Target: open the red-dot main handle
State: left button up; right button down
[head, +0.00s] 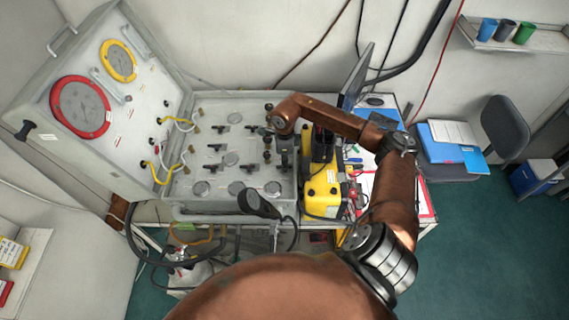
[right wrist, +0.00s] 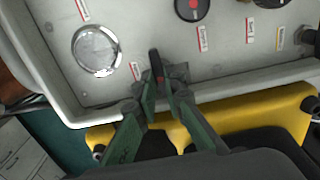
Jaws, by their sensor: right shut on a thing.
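The open grey air panel case (head: 235,106) stands on the table, its flat panel carrying several dark handles and round gauges. My right gripper (head: 284,160) reaches down at the right edge of this panel. In the right wrist view, my right gripper (right wrist: 160,88) is shut on a slim black handle (right wrist: 154,62) with a small reddish mark, near the panel's rim. The fingers hide the handle's lower part. A black round knob with a red centre (right wrist: 190,8) shows farther up, apart from the fingers. My left gripper does not show.
A round gauge (right wrist: 97,50) sits beside the fingers. A yellow case (head: 322,190) stands close to the panel's right side, with a dark screen (head: 355,78) behind. A black handset-like thing (head: 260,204) hangs at the panel's front edge. The lid (head: 120,95) stands up at left.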

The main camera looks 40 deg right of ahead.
jog(key=shift+f+n+b, duration=0.15)
jog(key=shift+n+b, duration=0.15)
jog(key=shift+b, duration=0.15)
jog(key=n+b, duration=0.5)
jog(key=b, duration=0.1)
jog(key=shift+n, duration=0.3)
jog(key=shift+n+b, duration=0.75)
jog(key=shift+n, duration=0.15)
jog(key=n+b, duration=0.3)
jog(key=n, duration=0.1)
jog(key=shift+n, duration=0.3)
jog(key=n+b, duration=0.1)
jog(key=n, duration=0.3)
jog(key=shift+b, duration=0.35)
jog(key=shift+n, duration=0.3)
jog(key=c, duration=2)
grip_release()
